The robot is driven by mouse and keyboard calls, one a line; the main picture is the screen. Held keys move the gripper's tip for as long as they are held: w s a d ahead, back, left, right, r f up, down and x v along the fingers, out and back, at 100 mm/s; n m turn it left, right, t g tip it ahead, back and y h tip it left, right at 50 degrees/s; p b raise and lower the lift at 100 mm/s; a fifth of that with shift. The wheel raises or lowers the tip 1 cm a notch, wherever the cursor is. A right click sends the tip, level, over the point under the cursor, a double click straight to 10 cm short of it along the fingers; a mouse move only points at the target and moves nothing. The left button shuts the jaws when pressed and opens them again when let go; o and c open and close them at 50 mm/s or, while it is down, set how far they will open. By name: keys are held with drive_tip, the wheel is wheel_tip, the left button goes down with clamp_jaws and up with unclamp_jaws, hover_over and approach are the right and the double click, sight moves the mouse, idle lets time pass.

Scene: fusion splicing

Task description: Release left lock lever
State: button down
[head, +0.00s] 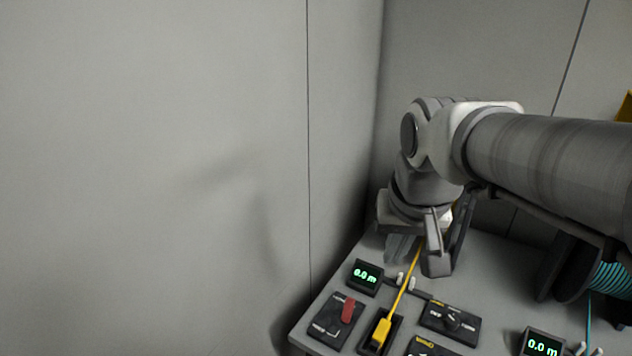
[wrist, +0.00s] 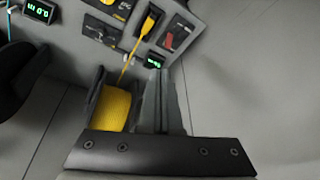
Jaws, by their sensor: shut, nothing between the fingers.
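The red lock lever (head: 347,311) stands on a dark plate (head: 323,329) at the left front of the bench in the head view. It also shows in the wrist view as a red lever (wrist: 170,41) at the top, beyond the fingertips. My gripper (wrist: 157,80) is shut and empty, and it is apart from the lever. In the head view my gripper (head: 401,249) hangs near the back of the bench, behind the left display and well away from the lever; my arm partly hides it.
A left display (head: 366,277) reads 0.0 m. A yellow connector (head: 381,331) sits beside the lever, its cable running back to a yellow spool (wrist: 115,109) next to my gripper. A rotary switch (head: 452,320) is right of it. A wall closes in on the left.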

drive_tip(key=w+f+m+g+b, duration=0.25)
drive_tip(key=w+f, duration=0.55)
drive_tip(key=w, duration=0.5)
drive_tip(key=m+g+b, duration=0.2)
drive_tip(key=m, duration=0.1)
hover_over(348, 310)
drive_tip(key=w+d, duration=0.4)
drive_tip(key=w, duration=0.3)
wheel_tip(348, 310, down, 14)
drive_tip(key=shift+s+d+f+y, duration=0.1)
drive_tip(key=shift+d+f+y, duration=0.05)
drive_tip(key=shift+f+y, duration=0.15)
drive_tip(key=f, duration=0.7)
drive_tip(key=f+b, duration=0.1)
drive_tip(key=f, duration=0.2)
drive_tip(key=shift+s+f, duration=0.25)
drive_tip(key=shift+s, duration=0.05)
drive_tip(key=shift+s+a+r, duration=0.9)
drive_tip(key=shift+s+a, duration=0.1)
drive_tip(key=shift+s, duration=0.15)
drive_tip(key=shift+s+a+r, duration=0.1)
drive_tip(key=shift+s+a, duration=0.1)
drive_tip(key=shift+s, duration=0.1)
